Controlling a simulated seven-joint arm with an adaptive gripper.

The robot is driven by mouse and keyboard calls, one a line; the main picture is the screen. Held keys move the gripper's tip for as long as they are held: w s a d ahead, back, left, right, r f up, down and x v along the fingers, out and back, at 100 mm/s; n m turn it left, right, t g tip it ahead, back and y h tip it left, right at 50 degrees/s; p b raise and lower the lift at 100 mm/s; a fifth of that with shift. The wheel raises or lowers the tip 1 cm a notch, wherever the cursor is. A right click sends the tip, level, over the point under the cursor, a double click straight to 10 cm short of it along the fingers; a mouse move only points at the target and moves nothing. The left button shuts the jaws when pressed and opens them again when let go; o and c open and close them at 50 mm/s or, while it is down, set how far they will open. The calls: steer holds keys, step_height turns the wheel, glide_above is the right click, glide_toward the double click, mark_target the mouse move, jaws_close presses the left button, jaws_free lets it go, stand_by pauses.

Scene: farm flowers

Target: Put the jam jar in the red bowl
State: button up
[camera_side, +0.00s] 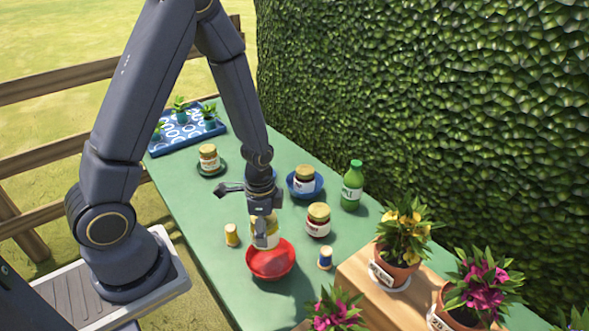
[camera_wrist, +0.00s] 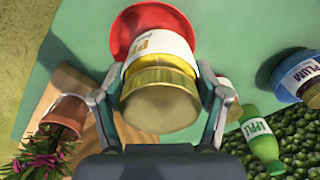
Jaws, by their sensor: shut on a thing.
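My gripper (camera_side: 264,213) is shut on a jam jar (camera_side: 265,236) with a gold lid and a pale label. In the wrist view the jar (camera_wrist: 160,90) sits between both fingers, lid toward the camera; its label is only partly readable. The red bowl (camera_side: 271,266) stands on the green table, directly below the jar. In the wrist view the bowl (camera_wrist: 133,22) shows behind the jar's far end. The jar's lower part overlaps the bowl's back rim in the side view; I cannot tell whether it touches the bowl.
Potted flowers (camera_side: 398,250) occupy a wooden box front right.

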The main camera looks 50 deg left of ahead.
mark_target(269, 242)
steer(key=shift+m, duration=0.3)
steer(key=f, duration=0.1)
steer(key=d+f, duration=0.1)
steer(key=f, duration=0.1)
steer(key=shift+d+f, duration=0.3)
steer(key=shift+f, duration=2.25)
steer(key=shift+f, duration=0.1)
steer(key=o, duration=1.6)
